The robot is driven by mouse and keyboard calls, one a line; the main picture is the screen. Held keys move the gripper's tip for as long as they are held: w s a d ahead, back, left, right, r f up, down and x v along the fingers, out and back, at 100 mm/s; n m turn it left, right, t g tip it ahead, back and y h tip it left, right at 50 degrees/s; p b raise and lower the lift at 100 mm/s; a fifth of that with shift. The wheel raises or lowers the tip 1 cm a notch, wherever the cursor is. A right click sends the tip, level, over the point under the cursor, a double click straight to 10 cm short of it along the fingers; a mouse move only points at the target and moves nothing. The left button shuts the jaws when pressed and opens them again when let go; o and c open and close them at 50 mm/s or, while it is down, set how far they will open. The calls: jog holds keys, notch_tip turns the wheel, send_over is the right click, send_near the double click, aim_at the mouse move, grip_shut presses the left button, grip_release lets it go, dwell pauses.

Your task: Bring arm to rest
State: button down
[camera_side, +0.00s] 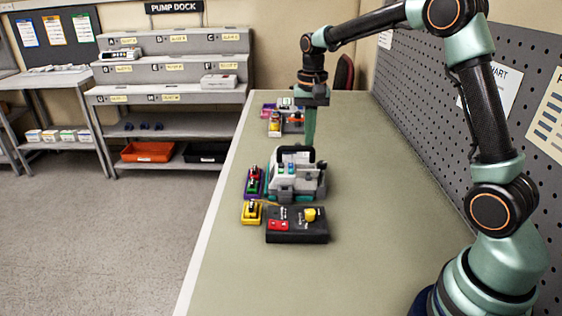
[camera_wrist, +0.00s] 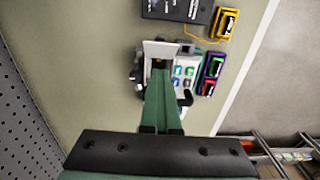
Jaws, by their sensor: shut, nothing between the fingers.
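My gripper (camera_side: 309,142) points straight down over the table, its green fingers together with nothing between them. In the side view its tips appear just behind the handle of a grey and teal pump (camera_side: 296,185); I cannot tell the exact gap. In the wrist view the closed fingers (camera_wrist: 160,66) overlap part of the pump (camera_wrist: 186,58) and hide some of it. The pump stands upright on the table, with coloured buttons on its face.
A black box (camera_side: 297,232) with red and yellow parts sits in front of the pump. Small yellow (camera_side: 251,213) and purple (camera_side: 253,183) modules stand left of it. More devices (camera_side: 275,125) are farther back. A pegboard wall (camera_side: 420,100) borders the right; the near table is clear.

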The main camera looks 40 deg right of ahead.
jog(key=s+a+r+n+t, duration=0.2)
jog(key=s+a+r+n, duration=0.1)
jog(key=s, duration=0.5)
jog(key=s+a+r+n+t, duration=0.3)
jog(key=s+a+n, duration=0.3)
jog(key=s, duration=0.3)
jog(key=shift+a+r+t, duration=0.15)
jog(key=shift+a+t, duration=0.1)
jog(key=shift+t, duration=0.05)
jog(key=shift+s, duration=0.1)
